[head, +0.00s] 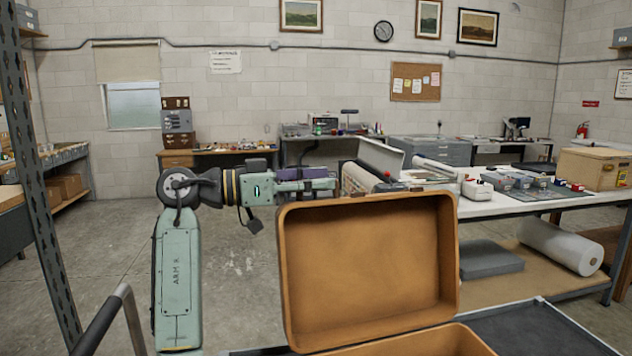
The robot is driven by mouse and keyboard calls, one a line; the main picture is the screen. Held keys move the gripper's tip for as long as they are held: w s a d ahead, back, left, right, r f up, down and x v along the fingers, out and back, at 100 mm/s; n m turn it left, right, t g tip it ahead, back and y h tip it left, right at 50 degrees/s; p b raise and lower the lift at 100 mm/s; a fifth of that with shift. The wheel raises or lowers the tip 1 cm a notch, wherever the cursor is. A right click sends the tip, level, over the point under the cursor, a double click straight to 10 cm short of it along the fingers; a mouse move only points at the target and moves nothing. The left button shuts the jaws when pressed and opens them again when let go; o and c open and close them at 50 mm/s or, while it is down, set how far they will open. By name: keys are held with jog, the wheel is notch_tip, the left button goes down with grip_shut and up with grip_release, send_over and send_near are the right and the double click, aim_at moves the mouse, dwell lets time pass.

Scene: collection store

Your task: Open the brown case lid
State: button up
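The brown case stands low at the front, and its base (440,342) is cut off by the bottom edge of the view. Its lid (368,268) is raised and stands nearly upright, with the tan inside facing me. My gripper (334,184) is at the end of my pale green arm, just above the lid's top edge towards its left. I cannot tell whether it touches the lid. Its fingertips are too small and partly hidden to show whether they are open or shut.
The case is on a dark surface (545,330) with a raised rim. A white worktable (490,207) with boxes and trays stands behind to the right, with a white roll (560,246) on its lower shelf. A metal rack post (38,180) is at the left. Floor is clear at left centre.

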grip_shut()
dwell(0.6)
